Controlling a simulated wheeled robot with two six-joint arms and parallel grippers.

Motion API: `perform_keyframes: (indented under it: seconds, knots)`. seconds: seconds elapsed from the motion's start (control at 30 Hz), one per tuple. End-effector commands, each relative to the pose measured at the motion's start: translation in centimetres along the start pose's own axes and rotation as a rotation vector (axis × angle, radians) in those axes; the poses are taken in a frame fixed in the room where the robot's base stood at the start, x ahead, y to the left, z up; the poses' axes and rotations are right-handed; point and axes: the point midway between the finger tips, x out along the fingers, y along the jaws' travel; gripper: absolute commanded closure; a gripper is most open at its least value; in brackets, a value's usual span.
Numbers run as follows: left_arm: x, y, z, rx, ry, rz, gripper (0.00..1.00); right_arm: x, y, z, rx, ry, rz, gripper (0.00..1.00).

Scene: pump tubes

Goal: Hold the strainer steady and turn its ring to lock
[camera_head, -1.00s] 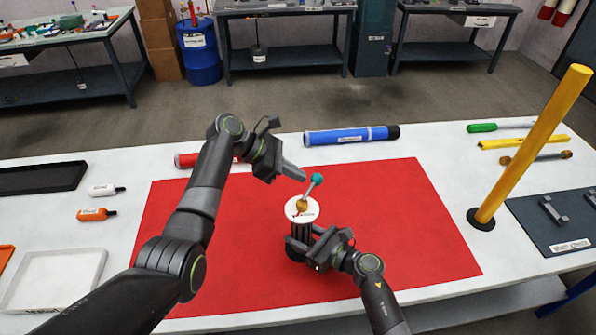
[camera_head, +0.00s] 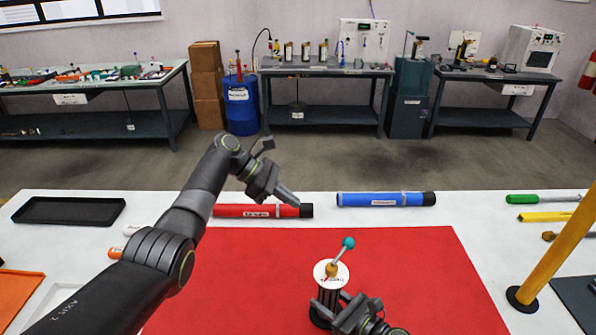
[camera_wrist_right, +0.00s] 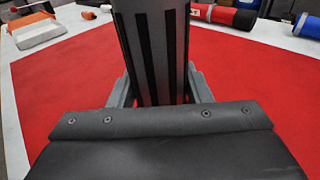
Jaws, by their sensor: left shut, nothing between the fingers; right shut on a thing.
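The strainer stands upright on the red mat (camera_head: 420,260), with a white top (camera_head: 322,275), a brass piece (camera_head: 331,269) and a rod ending in a teal ball (camera_head: 348,243). Its dark, slotted body (camera_wrist_right: 152,50) fills the upper middle of the right wrist view. My right gripper (camera_head: 325,306) is shut around that body from the front right. My left gripper (camera_head: 294,200) is shut and empty, raised above and left of the strainer's top, apart from it. I cannot make out the ring's lock position.
A red tube (camera_head: 250,211) and a blue tube (camera_head: 380,199) lie behind the mat. A yellow post (camera_head: 560,245) stands at the right on a black base. A black tray (camera_head: 70,211) lies at the left. The mat's right side is clear.

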Motion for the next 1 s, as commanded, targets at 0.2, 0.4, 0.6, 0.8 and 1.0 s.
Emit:
perform_keyframes:
  seconds: [0.2, 0.4, 0.6, 0.8, 1.0]
  knots:
    - [0.0, 0.0, 0.0, 0.0, 0.0, 0.0, 1.0, 0.0, 0.0, 0.0, 0.0, -0.001, 0.0, 0.42]
    - [0.1, 0.0, 0.0, 0.0, 0.0, 0.0, 1.0, 0.0, 0.0, 0.0, 0.0, -0.001, 0.0, 0.3]
    - [0.1, 0.0, 0.0, 0.0, 0.0, 0.0, 1.0, -0.2, 0.0, 0.0, 0.0, 0.0, 0.0, 0.3]
    - [0.1, 0.0, 0.0, 0.0, 0.0, 0.0, 1.0, -2.7, 0.0, -0.1, 0.0, 0.002, -0.001, 0.3]
    - [0.1, 0.0, 0.0, 0.0, 0.0, 0.0, 1.0, -7.1, 0.0, -0.2, -0.001, 0.004, -0.001, 0.3]
